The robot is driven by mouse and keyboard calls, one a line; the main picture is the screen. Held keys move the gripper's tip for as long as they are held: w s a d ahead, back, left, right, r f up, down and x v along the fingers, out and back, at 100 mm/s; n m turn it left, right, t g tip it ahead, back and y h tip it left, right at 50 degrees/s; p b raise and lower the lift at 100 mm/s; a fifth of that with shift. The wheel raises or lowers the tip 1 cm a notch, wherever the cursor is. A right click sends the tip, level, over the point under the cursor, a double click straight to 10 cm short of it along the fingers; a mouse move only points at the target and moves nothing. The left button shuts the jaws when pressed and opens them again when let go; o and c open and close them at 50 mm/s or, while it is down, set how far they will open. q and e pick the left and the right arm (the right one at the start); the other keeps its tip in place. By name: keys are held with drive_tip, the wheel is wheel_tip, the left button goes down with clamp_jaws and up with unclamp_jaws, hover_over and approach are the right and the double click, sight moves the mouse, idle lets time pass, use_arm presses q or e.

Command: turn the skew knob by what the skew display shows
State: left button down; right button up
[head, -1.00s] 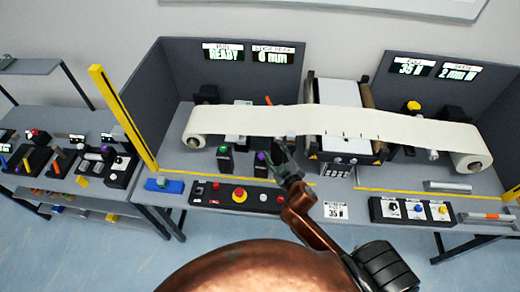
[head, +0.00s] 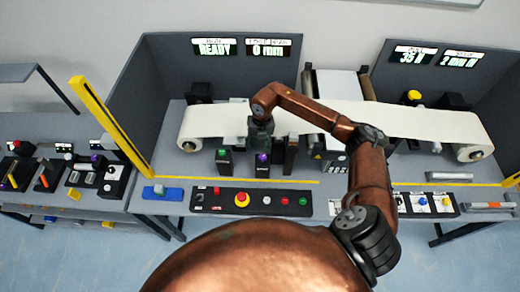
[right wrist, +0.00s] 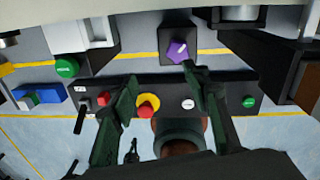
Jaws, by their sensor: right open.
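A purple knob on a black box (head: 262,163) stands on the bench; its label is too small to read, so I cannot tell for certain that it is the skew knob. In the right wrist view the purple knob (right wrist: 177,50) shows a light pointer mark. My right gripper (head: 260,143) is open above and close to it; in the right wrist view its fingers are spread, the right fingertip near the knob's lower edge. The right-hand display (head: 460,58) seems to read 2 mm R, its heading blurred. My left gripper is not in view.
A green button box (head: 223,160) stands just left of the purple knob. A control panel with a red stop button (head: 242,199) lies in front. A paper web (head: 425,122) runs behind. Another panel holds black, blue and yellow knobs (head: 421,201). A brown post stands right of the purple knob.

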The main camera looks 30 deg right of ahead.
sight(263, 156)
drive_tip(key=shift+w+d+r+h, duration=0.15)
drive_tip(key=shift+d+h, duration=0.25)
drive_tip(key=shift+d, duration=0.95)
wheel_tip(263, 156, down, 8)
drive_tip(key=shift+a+r+p, duration=0.1)
drive_tip(key=shift+r+p, duration=0.1)
drive_tip(key=shift+p, duration=0.7)
drive_tip(key=shift+c, duration=0.5)
drive_tip(key=c, duration=1.1)
drive_tip(key=shift+o, duration=0.2)
